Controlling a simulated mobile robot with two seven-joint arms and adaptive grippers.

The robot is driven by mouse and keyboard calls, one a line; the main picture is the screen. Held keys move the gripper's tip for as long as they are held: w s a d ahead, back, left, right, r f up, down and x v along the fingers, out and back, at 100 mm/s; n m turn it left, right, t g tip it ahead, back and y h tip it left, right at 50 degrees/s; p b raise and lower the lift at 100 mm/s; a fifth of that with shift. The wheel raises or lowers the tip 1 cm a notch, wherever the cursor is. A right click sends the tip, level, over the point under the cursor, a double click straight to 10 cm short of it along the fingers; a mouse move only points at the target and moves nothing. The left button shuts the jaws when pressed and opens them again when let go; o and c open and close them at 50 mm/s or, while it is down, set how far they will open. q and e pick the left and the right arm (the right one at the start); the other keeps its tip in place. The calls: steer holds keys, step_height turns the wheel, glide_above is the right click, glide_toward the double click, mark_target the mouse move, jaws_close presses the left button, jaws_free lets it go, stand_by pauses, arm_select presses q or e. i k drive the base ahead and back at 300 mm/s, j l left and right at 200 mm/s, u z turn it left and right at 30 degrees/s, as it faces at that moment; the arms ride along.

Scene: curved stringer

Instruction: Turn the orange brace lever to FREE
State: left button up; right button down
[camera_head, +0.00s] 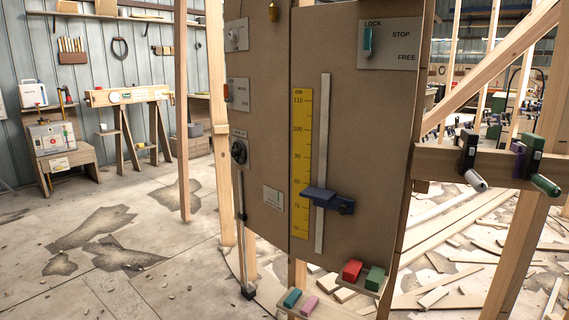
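A small orange lever (227,93) sits at the left edge of a label plate (240,94) on the narrow left face of the brown panel. It looks upright; the plate's lettering is too small to read. A teal lever (367,42) stands upright under the word LOCK on a larger plate (403,42) at the panel's upper right, which also reads STOP and FREE. A pale lever (234,36) is on a plate above the orange one. Neither of my grippers is in view.
Below the orange lever are a black knob (239,152) and a vertical rod (242,235). A yellow scale (302,160) and blue slider (328,199) are on the panel front. Clamps (468,160) jut out at right. Open floor (110,240) lies left; timber scraps lie right.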

mark_target(226, 98)
steer(key=i+j+z, duration=0.15)
steer(key=j, duration=0.2)
steer(key=i+j+z, duration=0.1)
steer(key=i+j, duration=0.15)
steer(key=i+j+z, duration=0.15)
steer(key=j, duration=0.35)
steer(key=i+j, duration=0.15)
steer(key=j, duration=0.2)
steer(key=i+j+z, duration=0.1)
steer(key=j, duration=0.25)
steer(key=i+j, duration=0.2)
steer(key=j, duration=0.2)
steer(key=i+j, duration=0.15)
steer(key=j, duration=0.25)
steer(key=i+j, duration=0.15)
steer(key=j, duration=0.2)
steer(key=i+j, duration=0.15)
steer(key=j, duration=0.25)
steer(key=i+j, duration=0.15)
steer(key=j, duration=0.25)
steer(key=i+j+z, duration=0.1)
steer(key=j, duration=0.25)
steer(key=i+j, duration=0.15)
steer(key=j, duration=0.25)
steer(key=i+j, duration=0.15)
steer(key=j, duration=0.25)
